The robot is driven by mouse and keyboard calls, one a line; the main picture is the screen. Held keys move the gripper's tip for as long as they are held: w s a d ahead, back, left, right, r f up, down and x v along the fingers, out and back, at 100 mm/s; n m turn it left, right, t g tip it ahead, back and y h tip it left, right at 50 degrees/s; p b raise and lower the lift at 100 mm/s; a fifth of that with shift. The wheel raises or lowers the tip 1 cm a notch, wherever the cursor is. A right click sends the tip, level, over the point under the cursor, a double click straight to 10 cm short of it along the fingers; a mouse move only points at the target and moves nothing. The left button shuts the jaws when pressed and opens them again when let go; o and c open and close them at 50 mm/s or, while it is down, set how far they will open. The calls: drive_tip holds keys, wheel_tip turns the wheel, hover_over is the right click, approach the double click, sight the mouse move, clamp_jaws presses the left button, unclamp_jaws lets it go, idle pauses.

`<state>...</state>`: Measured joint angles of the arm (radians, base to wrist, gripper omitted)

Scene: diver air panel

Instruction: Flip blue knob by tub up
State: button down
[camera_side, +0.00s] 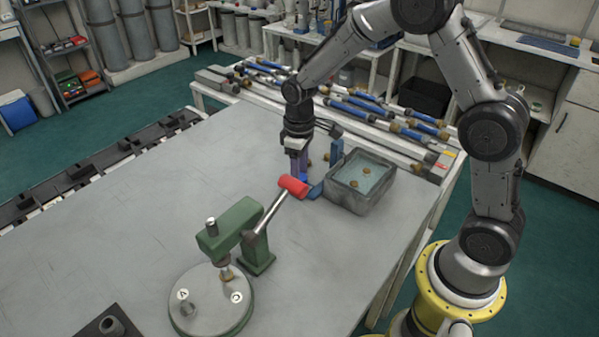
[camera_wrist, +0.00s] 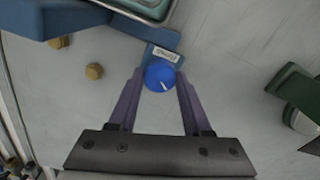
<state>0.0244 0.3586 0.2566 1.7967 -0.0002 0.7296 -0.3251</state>
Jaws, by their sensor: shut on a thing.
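The blue knob (camera_wrist: 159,75) is round, with a short white pointer line that slants toward the lower right in the wrist view. It sits below a small white label (camera_wrist: 165,54) on a blue block. My gripper (camera_wrist: 160,82) points down with its purple fingers on either side of the knob, shut on it. In the side view my gripper (camera_side: 300,174) is at the table, and only a bit of blue shows at its fingertips. The grey tub (camera_side: 352,198) holds liquid and brass pieces and stands just right of my gripper. The label's writing is too small to read.
A green press (camera_side: 238,220) with a red-handled lever (camera_side: 293,186) stands near my gripper, the handle close in front of it. Brass fittings (camera_wrist: 94,71) lie beside the blue block. Blue and black rods (camera_side: 350,115) fill the back rack. The left tabletop is clear.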

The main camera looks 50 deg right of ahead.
drive_tip(key=m, duration=0.5)
drive_tip(key=shift+m, duration=2.5)
drive_tip(key=shift+c, duration=1.7)
unclamp_jaws()
wheel_tip(320, 180, up, 14)
